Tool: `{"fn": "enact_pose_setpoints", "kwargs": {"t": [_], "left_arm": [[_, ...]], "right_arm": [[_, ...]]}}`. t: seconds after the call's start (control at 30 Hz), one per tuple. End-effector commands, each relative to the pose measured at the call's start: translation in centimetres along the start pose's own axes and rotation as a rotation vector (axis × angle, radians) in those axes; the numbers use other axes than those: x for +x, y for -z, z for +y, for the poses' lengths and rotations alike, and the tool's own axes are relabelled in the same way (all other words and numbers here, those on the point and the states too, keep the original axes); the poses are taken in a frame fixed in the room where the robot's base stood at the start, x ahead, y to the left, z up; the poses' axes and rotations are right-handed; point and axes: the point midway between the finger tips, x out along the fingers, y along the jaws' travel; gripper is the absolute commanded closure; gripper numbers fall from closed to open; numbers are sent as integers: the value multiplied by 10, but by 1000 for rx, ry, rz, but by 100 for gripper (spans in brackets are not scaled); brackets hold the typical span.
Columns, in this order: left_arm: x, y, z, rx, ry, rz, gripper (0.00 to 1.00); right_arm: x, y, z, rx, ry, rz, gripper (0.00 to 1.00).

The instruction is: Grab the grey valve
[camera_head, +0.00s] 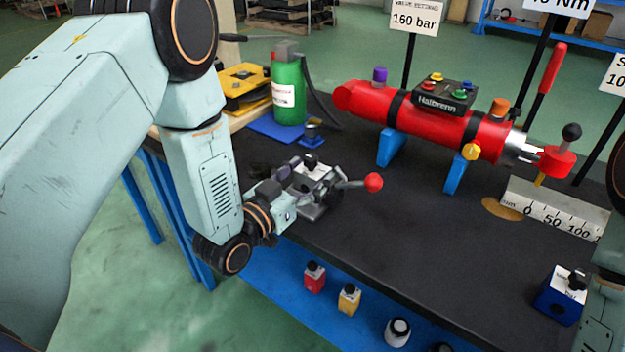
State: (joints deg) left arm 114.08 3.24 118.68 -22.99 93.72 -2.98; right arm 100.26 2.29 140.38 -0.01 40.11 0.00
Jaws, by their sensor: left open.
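The grey valve (312,172) appears to be a small block with a pale top and a dark knob, on the dark bench top in the middle of the camera_head view. My left gripper (316,184) is open right at it, with the dark fingers overlapping it. The fingers hide much of the valve, and I cannot tell whether they touch it. A grey lever with a red ball (373,182) sticks out just right of the fingers. My right gripper is out of view; only part of my right arm shows at the right edge.
A red cylinder (425,125) on blue supports lies behind, with a green bottle (288,92) at the back left. A blue valve (560,294) stands at the right. Red (314,279) and yellow (349,299) valves stand on the lower blue shelf. The front middle of the bench is clear.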

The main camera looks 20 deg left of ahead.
Motion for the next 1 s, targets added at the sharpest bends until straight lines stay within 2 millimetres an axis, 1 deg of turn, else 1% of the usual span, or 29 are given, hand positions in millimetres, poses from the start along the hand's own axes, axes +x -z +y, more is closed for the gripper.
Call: {"fn": "enact_pose_setpoints", "kwargs": {"t": [0.07,0.83,1.0], "left_arm": [[1,0,0,0,0,0,34],[0,0,0,1,0,0,99],[1,2,-1,2,0,7,100]], "right_arm": [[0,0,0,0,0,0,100],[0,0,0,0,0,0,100],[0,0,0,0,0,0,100]]}}
